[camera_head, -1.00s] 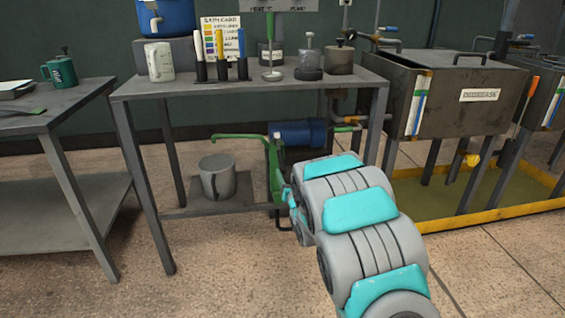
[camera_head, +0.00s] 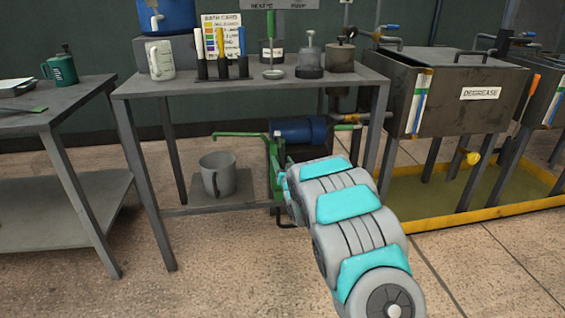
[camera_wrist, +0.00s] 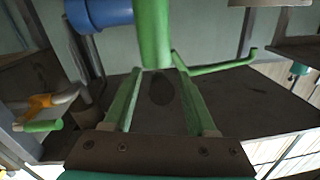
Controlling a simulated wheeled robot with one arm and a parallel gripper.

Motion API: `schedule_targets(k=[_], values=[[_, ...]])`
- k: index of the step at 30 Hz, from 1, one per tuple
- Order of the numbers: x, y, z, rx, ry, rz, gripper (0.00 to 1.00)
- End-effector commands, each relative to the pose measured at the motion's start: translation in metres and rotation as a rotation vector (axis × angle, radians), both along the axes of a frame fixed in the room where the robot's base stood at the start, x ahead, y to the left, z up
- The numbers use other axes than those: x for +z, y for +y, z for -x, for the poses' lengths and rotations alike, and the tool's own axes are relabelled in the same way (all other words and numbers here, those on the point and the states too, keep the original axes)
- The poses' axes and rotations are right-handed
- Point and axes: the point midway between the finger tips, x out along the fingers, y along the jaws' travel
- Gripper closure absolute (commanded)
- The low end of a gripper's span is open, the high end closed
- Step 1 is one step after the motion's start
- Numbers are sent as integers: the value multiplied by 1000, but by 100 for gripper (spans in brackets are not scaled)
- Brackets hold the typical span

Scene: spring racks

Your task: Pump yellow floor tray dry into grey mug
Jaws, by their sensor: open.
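The yellow floor tray (camera_head: 470,217) stands under the tanks at the right, with murky yellow-green liquid in it. The grey mug (camera_head: 218,176) stands upright on the low shelf under the bench, roughly below the end of the green spout (camera_head: 238,135). The green pump (camera_head: 275,168) with a blue cylinder (camera_head: 299,130) is at the bench's right side. In the wrist view my gripper (camera_wrist: 155,68) is open, its two fingers on either side of a green upright part of the pump (camera_wrist: 153,30). Contact cannot be told. In the head view my arm hides the gripper.
The bench (camera_head: 190,87) above carries a white jug (camera_head: 160,60), markers and several small vessels. A degrease tank (camera_head: 455,95) stands above the tray. A side table (camera_head: 60,113) with a green mug (camera_head: 61,70) is at left. The floor in front is clear.

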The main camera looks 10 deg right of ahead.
Motion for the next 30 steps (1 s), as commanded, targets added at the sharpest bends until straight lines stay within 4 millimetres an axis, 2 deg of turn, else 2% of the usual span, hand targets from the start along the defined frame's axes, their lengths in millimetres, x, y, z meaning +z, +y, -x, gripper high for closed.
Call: schedule_targets(k=[2, 16, 30], values=[[0, 0, 0, 0, 0, 0, 46], [0, 0, 0, 0, 0, 0, 99], [0, 0, 0, 0, 0, 0, 100]])
